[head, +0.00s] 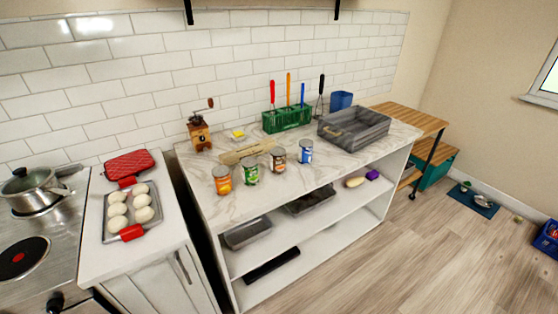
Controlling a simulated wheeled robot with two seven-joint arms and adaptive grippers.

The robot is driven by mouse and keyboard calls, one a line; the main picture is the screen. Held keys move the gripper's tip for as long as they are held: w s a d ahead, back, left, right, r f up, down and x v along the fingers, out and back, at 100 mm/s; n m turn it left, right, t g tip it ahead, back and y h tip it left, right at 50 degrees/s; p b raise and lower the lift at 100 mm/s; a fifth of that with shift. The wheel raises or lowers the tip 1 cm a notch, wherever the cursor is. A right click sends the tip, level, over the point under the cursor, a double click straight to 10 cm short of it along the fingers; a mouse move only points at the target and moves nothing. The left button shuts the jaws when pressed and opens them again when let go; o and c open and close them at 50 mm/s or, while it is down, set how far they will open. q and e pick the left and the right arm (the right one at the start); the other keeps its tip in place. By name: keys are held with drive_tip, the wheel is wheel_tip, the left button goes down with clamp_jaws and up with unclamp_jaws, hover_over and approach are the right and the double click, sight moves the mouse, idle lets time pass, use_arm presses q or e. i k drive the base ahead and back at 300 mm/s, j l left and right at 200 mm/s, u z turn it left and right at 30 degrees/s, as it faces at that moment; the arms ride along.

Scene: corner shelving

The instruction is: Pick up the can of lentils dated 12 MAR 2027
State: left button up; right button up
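Several cans stand upright in a row near the front of the marble-topped shelf unit (318,172). From left to right they are an orange-red can (222,181), a green can (250,172), a brown can (278,158) and a blue can (305,152). Their labels and any dates are too small to read, so I cannot tell which can holds lentils or bears 12 MAR 2027. Neither of my grippers is in view.
Behind the cans are a wooden board (247,153), a coffee grinder (199,136), a green utensil holder (287,119) and a grey tray (353,130). A tray of buns (131,238) sits on the left counter beside a stove. The floor (400,255) in front is clear.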

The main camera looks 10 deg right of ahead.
sight(278, 155)
drive_tip(key=i+l+u, duration=0.2)
drive_tip(key=l, duration=0.5)
drive_tip(key=i+l+u, duration=0.2)
drive_tip(key=l, duration=0.45)
drive_tip(key=l+u, duration=0.2)
drive_tip(key=l, duration=0.5)
